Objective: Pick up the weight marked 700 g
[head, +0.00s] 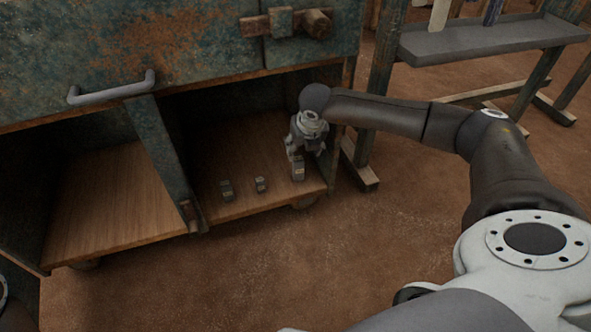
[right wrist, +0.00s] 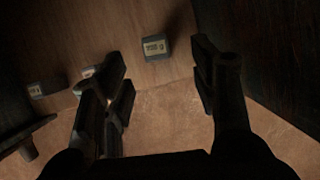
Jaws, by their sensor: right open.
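The weight marked 700 g (right wrist: 154,47) is a small dark block with a pale label. It stands on the wooden shelf near the shelf's edge in the right wrist view. In the head view a dark weight (head: 298,171) is at the right end of the shelf, directly below my right gripper (head: 296,150). In the right wrist view my right gripper (right wrist: 161,70) is open, its fingers apart on either side of the 700 g weight's position, with nothing held. Whether the fingertips touch the weight cannot be told. My left gripper is out of view.
Two other weights, one at left (head: 226,190) and a smaller one (head: 260,184), stand left of it on the shelf (head: 240,204). A dark divider (head: 158,150) and the cabinet's right post (head: 343,100) bound the compartment. The brown floor in front is clear.

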